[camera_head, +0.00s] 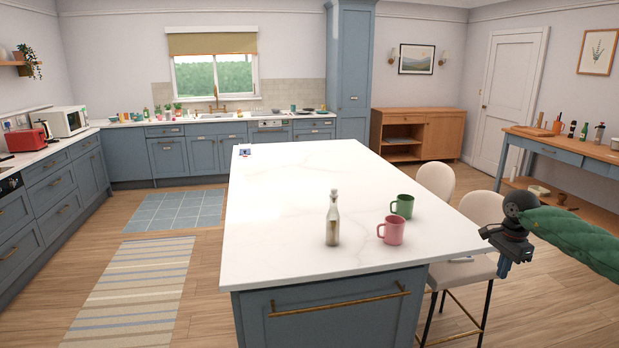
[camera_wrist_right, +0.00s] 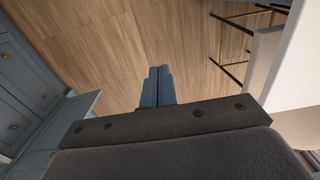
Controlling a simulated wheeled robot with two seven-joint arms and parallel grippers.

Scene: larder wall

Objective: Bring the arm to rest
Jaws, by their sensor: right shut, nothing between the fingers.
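My right gripper (camera_head: 504,270) hangs at the right end of the white-topped island, over the cream stools, with its green-sleeved arm coming in from the right. Its blue fingers point down. In the right wrist view the two fingers (camera_wrist_right: 158,86) lie together, shut, with nothing between them and the wood floor beyond. My left gripper is not in view.
The island (camera_head: 285,235) bears a bottle (camera_head: 333,220), a pink mug (camera_head: 392,231) and a green mug (camera_head: 403,206) near its right front. Cream stools (camera_head: 437,180) stand along its right side.

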